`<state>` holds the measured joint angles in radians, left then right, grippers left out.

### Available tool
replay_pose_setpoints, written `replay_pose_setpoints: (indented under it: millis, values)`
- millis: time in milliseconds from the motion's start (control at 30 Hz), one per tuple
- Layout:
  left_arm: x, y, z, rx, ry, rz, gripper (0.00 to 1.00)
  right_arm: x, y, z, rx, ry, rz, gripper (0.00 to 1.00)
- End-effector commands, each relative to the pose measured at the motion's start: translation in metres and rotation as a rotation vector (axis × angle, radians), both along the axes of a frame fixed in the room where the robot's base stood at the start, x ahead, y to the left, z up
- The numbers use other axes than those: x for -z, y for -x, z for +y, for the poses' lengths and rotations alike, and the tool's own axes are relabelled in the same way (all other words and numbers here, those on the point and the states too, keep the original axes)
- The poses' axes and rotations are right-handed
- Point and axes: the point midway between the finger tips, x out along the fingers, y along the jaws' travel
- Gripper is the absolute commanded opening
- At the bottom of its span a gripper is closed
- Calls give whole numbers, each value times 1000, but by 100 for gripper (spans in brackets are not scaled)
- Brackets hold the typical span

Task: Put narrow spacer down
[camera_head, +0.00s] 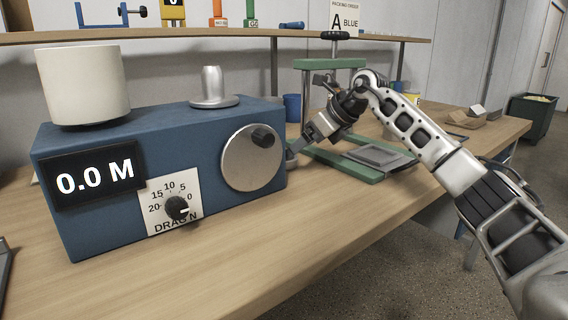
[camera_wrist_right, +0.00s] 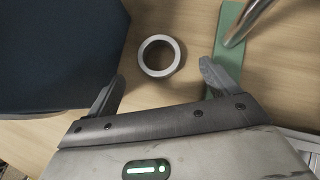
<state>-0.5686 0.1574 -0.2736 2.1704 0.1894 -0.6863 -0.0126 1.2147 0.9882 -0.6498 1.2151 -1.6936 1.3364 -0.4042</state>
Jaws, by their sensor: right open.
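A grey ring (camera_wrist_right: 160,74), which looks like the narrow spacer, lies flat on the wooden bench in the right wrist view. My right gripper (camera_wrist_right: 160,73) is open, one finger to each side of the ring's near edge, with bench visible between ring and fingers. In the head view, my right gripper (camera_head: 297,150) is low beside the right side of the blue machine (camera_head: 110,215). The ring cannot be made out there. My left gripper is not in view.
The blue machine has a white cylinder (camera_head: 85,85) on top. A green press frame (camera_head: 330,64) stands just right of my right gripper, with a grey plate (camera_head: 380,155) at its base. A blue cup (camera_head: 291,107) is behind. The front bench strip is clear.

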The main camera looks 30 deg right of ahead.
Motion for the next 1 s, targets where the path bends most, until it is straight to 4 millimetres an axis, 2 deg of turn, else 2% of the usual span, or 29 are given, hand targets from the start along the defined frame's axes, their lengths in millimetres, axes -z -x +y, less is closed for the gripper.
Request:
replay_pose_setpoints:
  millis: [333,667,833,1000]
  values:
    - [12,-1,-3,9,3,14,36,31,-29,17,-1,-3,0,87]
    - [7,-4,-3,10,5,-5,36,35,-33,19,0,0,-1,87]
    - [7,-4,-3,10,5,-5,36,35,-33,19,0,0,-1,40]
    - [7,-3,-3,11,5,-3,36,35,-33,19,0,0,-1,35]
